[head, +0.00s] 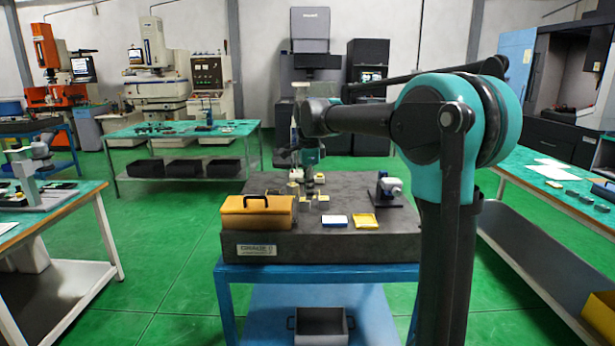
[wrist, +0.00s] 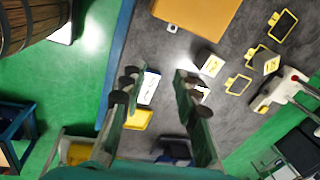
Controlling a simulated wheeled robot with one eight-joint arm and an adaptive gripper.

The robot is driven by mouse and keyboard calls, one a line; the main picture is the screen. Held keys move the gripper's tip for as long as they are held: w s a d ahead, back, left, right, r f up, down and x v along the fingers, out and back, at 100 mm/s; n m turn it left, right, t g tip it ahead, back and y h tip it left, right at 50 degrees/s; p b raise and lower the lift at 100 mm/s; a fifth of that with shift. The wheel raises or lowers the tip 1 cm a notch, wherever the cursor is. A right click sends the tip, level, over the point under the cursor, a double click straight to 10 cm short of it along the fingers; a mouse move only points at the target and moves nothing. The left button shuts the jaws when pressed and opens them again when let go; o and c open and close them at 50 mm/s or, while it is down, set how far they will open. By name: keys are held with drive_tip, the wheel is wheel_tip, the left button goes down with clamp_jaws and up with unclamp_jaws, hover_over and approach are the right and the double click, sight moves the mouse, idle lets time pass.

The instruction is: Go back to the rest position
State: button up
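My gripper (head: 310,182) hangs at the end of my teal and black arm, over the dark granite plate (head: 345,248) in the head view. In the wrist view my gripper (wrist: 157,77) has its two fingers spread well apart. Nothing is held between them. A white and blue box (head: 336,221) lies on the plate; in the wrist view it (wrist: 149,87) shows between the fingers, below them. A yellow tray (head: 365,220) lies beside it. In the head view the fingers are small and partly lost among the items behind them.
An orange-yellow case (head: 257,212) stands at the plate's front left. A blue and white device (head: 389,186) stands at its right. The plate sits on a blue table (head: 320,273). Benches (head: 70,215) flank it left and right, with open green floor (head: 165,265) between.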

drive_tip(key=s+d+f+n+t, duration=0.1)
drive_tip(key=s+d+f+n, duration=0.7)
drive_tip(key=s+f, duration=0.4)
drive_tip(key=s+d+f+n+t, duration=0.1)
drive_tip(key=s+d+f+n, duration=0.7)
drive_tip(key=s, duration=1)
wheel_tip(320, 180, down, 6)
drive_tip(key=d, duration=0.3)
drive_tip(key=shift+s+r, duration=0.2)
drive_tip(key=shift+r, duration=0.05)
